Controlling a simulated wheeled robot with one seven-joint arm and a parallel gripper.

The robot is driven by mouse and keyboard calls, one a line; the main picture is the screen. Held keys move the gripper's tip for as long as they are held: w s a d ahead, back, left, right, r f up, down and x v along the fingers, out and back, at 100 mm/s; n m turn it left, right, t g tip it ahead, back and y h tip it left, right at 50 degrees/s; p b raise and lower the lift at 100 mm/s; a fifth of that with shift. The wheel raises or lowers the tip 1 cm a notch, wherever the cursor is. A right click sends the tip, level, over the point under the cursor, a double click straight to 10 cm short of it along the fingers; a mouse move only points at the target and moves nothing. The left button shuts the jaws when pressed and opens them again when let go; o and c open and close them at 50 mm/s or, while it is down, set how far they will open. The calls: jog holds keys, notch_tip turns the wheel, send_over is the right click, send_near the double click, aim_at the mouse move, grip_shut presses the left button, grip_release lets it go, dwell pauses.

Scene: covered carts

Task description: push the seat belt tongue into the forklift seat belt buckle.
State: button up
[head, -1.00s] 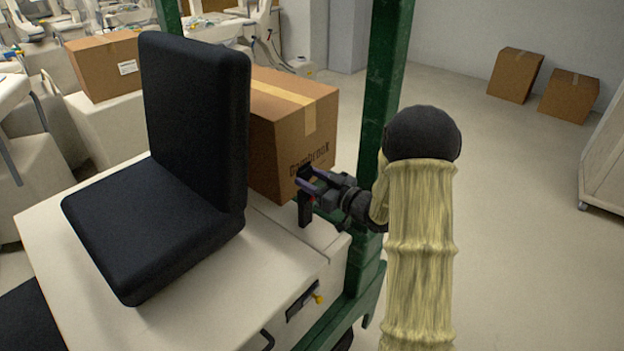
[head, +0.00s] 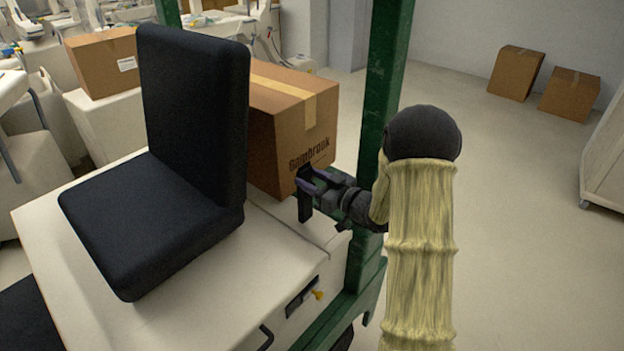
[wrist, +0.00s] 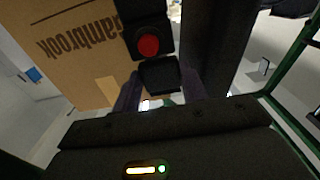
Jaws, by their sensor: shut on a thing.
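My gripper (head: 317,184) is low beside the right side of the black seat (head: 150,225), in front of a cardboard box. In the wrist view its two dark purple fingers are shut on the black seat belt tongue (wrist: 160,76). The black buckle (wrist: 146,28) with its round red button is just beyond the tongue, almost in line with it. The tongue and buckle look very close or touching. The tongue's metal plate is hidden, so I cannot tell whether any of it is inside. In the head view the buckle (head: 304,208) shows as a dark upright block at the fingertips.
A printed cardboard box (head: 285,130) stands right behind the gripper. A green post (head: 385,80) rises close to my arm. The pale cart body (head: 225,290) lies below the seat. Open floor is to the right.

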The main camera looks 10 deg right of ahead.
jog(key=shift+f+b, duration=0.3)
jog(key=shift+f, duration=0.05)
jog(key=shift+r, duration=0.1)
jog(key=shift+w+r+p, duration=0.15)
jog(key=shift+r+p, duration=0.35)
jog(key=shift+r, duration=0.55)
jog(key=shift+c, duration=0.8)
jog(key=shift+r+p, duration=0.35)
jog(key=shift+r, duration=0.1)
jog(key=shift+c, duration=0.6)
jog(key=shift+w, duration=0.1)
jog(key=shift+s+d+r, duration=0.2)
jog(key=shift+d, duration=0.05)
jog(key=shift+a+f, duration=0.1)
jog(key=shift+a, duration=0.3)
jog(key=shift+d, duration=0.3)
